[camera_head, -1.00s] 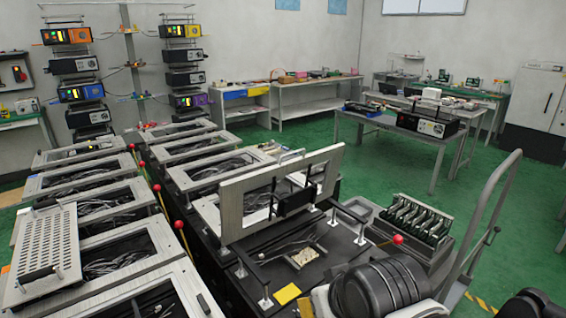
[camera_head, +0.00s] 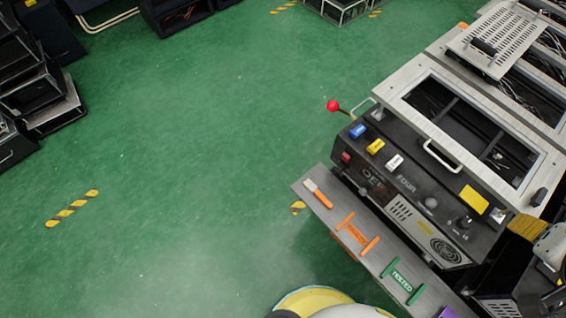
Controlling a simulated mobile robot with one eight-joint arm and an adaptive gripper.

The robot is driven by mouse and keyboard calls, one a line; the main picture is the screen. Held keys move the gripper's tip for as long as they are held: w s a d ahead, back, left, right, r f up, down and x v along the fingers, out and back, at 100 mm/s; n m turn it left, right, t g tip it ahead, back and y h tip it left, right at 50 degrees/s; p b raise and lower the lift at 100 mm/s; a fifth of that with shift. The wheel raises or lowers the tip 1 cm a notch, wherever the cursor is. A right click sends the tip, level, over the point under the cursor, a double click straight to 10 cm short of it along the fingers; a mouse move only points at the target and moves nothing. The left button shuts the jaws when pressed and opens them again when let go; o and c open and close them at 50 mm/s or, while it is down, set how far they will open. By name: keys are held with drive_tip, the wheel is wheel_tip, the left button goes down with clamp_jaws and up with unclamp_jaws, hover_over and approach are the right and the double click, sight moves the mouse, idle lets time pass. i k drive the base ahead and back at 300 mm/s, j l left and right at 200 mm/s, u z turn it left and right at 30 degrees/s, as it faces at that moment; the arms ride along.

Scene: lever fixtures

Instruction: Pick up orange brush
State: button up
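The orange brush (camera_head: 321,197) lies near the left end of a narrow grey shelf (camera_head: 330,215) along the front of a black machine. It has an orange handle and a pale head pointing to the upper left. Nothing covers it.
The machine (camera_head: 400,195) has coloured switches and a red-knobbed lever (camera_head: 333,106). Open green floor (camera_head: 180,170) spreads to the left. Dark crates (camera_head: 40,90) stand at the far left.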

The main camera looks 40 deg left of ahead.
sight(310, 185)
drive_tip(key=j+u, duration=0.1)
drive_tip(key=u, duration=0.35)
drive_tip(key=j+u, duration=0.15)
drive_tip(key=u, duration=0.3)
drive_tip(key=j+u, duration=0.1)
drive_tip(key=u, duration=0.35)
drive_tip(key=z, duration=2.25)
drive_tip(key=u, duration=2.25)
